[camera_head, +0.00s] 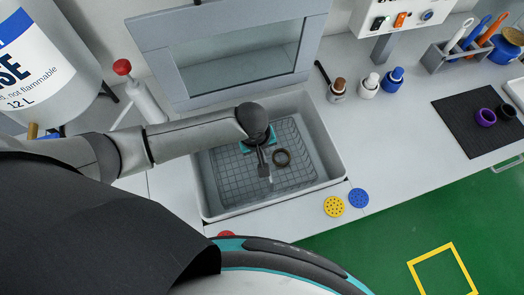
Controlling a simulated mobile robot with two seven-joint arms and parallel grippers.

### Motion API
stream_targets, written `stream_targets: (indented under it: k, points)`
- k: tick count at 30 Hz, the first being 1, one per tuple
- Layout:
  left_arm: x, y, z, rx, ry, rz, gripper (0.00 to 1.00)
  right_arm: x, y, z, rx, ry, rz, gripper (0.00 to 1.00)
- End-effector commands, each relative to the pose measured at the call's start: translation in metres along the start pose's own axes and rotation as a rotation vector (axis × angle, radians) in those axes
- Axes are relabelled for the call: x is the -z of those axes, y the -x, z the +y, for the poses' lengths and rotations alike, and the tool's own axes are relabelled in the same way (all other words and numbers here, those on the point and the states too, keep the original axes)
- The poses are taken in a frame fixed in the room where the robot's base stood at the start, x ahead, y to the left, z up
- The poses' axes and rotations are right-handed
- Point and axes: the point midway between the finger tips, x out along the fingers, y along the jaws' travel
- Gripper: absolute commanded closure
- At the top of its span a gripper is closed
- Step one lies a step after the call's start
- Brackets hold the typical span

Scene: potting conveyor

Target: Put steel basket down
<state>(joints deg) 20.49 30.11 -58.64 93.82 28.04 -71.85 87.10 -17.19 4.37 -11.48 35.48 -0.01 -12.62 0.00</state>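The steel basket (235,178), a dark wire mesh, is inside the light grey sink (335,150). I cannot tell whether it rests on the sink floor. The arm's end hides part of the basket, and I cannot tell whether the fingers are open, shut or touching the wire. My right gripper is out of view.
A grey-framed glass panel (235,45) stands behind the sink. Several small bottles (367,85) stand right of it. A yellow perforated disc (334,206) and a blue one (358,198) lie by its front right corner. The bench between is clear.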

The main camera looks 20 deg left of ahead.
Motion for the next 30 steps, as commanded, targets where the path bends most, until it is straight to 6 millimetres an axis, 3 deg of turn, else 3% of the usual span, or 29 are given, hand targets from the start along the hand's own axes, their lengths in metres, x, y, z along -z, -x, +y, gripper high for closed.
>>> stream_targets:
  k: [5, 6, 14, 23, 30]
  points:
    - [0.000, 0.000, 0.001, -0.002, 0.000, 0.000, 1.00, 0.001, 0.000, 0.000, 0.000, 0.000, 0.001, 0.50]
    - [0.000, -0.001, 0.000, 0.000, 0.000, 0.000, 0.85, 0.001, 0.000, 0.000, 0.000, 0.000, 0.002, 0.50]
    - [0.000, -0.001, 0.000, 0.000, 0.000, 0.000, 0.56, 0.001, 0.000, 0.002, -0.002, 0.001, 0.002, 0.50]
    - [0.001, 0.002, 0.000, 0.000, 0.000, 0.001, 0.56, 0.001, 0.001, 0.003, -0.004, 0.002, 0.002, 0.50]
    - [0.000, 0.035, 0.001, -0.002, -0.001, 0.000, 0.56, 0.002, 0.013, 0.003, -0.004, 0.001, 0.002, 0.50]
